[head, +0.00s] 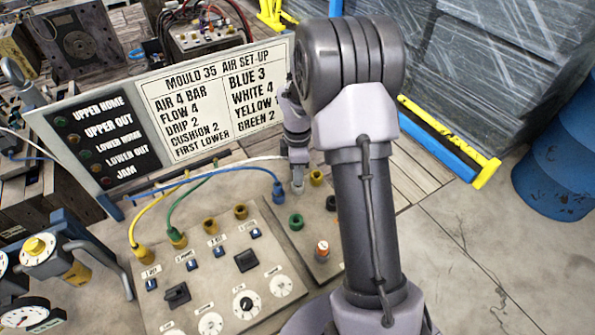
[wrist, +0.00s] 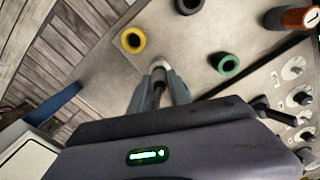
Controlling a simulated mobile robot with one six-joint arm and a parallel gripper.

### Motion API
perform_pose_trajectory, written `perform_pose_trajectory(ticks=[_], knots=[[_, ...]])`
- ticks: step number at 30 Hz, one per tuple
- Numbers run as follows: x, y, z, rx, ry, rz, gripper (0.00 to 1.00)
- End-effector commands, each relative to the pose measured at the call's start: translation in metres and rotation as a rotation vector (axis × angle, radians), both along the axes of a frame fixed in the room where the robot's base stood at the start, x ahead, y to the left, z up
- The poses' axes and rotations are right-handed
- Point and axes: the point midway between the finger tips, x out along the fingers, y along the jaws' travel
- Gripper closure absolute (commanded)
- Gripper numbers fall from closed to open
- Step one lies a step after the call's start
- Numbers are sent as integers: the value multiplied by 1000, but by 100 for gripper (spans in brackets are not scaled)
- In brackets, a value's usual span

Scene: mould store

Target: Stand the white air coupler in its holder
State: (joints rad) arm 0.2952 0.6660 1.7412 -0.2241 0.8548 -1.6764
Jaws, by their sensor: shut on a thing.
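The white air coupler (wrist: 160,66) shows as a pale round end between the fingertips of my gripper (wrist: 160,88) in the wrist view. My gripper is shut on it. In the head view my gripper (head: 297,172) is above the back of the panel, with a white hose (head: 262,159) running to it from the left. A pale end (head: 298,187) shows below the fingers. I cannot tell whether the coupler touches a holder; the white holder is not clearly seen. Close by are a yellow ring holder (wrist: 133,40), a green one (wrist: 229,64) and a black one (wrist: 188,4).
A blue coupler (head: 278,191) on a blue hose stands just left of my gripper. Yellow (head: 143,253) and green (head: 177,238) couplers stand farther left on the control panel (head: 215,285). An orange-and-white knob (head: 322,248) is in front. A set-up sign (head: 220,95) rises behind.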

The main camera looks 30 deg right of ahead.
Motion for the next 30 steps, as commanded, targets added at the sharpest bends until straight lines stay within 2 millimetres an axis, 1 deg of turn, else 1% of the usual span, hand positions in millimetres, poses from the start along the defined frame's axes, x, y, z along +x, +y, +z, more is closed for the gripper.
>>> perform_pose_trajectory(ticks=[7, 17, 26, 27, 30], knots=[[0, 0, -1, 0, 0, 0, 100], [0, 0, -11, 0, 0, 0, 100], [0, 0, -11, 0, 0, 0, 100], [0, 0, -11, 0, 0, 0, 70], [0, 0, -11, 0, 0, 0, 52]])
